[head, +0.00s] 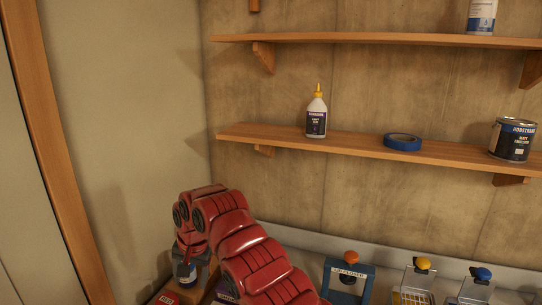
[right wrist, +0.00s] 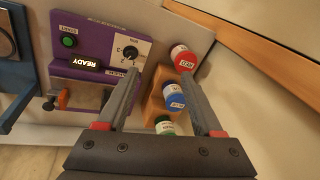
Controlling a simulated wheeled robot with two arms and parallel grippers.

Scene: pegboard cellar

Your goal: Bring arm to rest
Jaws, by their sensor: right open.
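My right arm (head: 245,245) reaches in from the bottom of the head view, and its wrist bends down at the left. In the right wrist view my right gripper (right wrist: 160,73) is open, with nothing held between its fingers. Ahead of it a wooden stand (right wrist: 156,103) carries a red-topped cylinder (right wrist: 183,57), a blue one (right wrist: 174,95) and a green one (right wrist: 164,126). The blue one shows between the fingers; I cannot tell any contact. My left gripper is in neither view.
A purple panel (right wrist: 88,30) with a READY display, green button and dial stands beside the stand. A shelf (head: 350,147) holds a glue bottle (head: 316,117), blue tape (head: 402,142) and a paint tin (head: 512,140). A blue frame (head: 348,272) stands right of my arm.

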